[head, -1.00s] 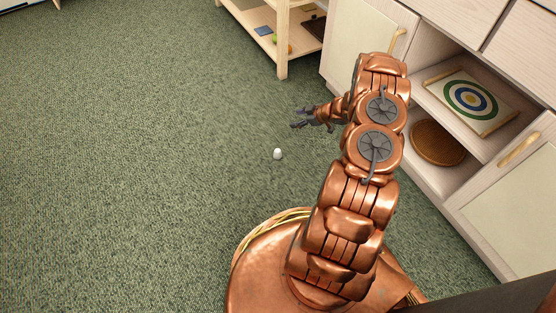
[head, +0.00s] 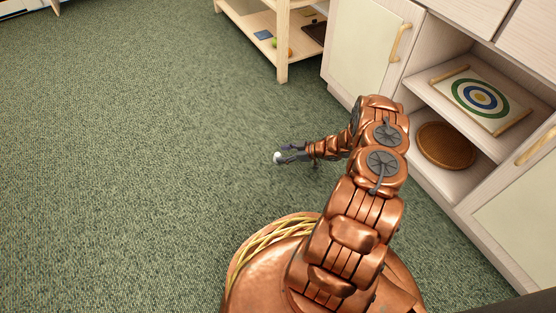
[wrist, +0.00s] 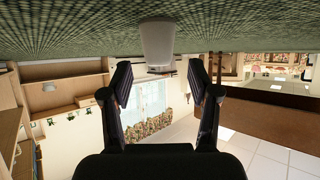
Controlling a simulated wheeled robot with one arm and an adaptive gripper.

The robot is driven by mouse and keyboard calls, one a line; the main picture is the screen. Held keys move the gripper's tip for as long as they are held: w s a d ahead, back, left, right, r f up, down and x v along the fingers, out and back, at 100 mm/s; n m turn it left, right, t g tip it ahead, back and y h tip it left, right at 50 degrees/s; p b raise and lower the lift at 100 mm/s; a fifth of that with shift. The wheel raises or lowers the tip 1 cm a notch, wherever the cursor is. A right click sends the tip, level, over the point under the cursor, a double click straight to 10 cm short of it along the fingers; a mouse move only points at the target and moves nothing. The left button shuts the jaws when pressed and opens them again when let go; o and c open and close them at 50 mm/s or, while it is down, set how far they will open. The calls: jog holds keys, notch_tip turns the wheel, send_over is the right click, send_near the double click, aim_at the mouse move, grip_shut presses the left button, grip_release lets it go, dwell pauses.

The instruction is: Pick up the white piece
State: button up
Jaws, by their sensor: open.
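The white piece (head: 277,157) is small and stands on the green carpet in the head view. In the wrist view, which is upside down, the white piece (wrist: 157,45) shows as a pale tapered shape at the top middle, just beyond the fingertips. My gripper (head: 285,154) is low over the carpet, its dark fingers pointing left at the piece. In the wrist view my gripper (wrist: 160,78) is open, with a finger on either side of the line to the piece. The head view does not show clearly whether the fingertips reach past the piece.
A pale cabinet (head: 365,45) stands to the right, with a target board (head: 480,98) and a round brown woven disc (head: 446,146) on its shelves. A low wooden shelf (head: 283,68) with small items stands at the back. The carpet (head: 130,150) to the left is clear.

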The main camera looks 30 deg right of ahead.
aim_at(278, 154)
jog(key=shift+b+x, duration=0.55)
jog(key=shift+x, duration=1.05)
jog(key=shift+c, duration=0.3)
jog(key=c, duration=0.9)
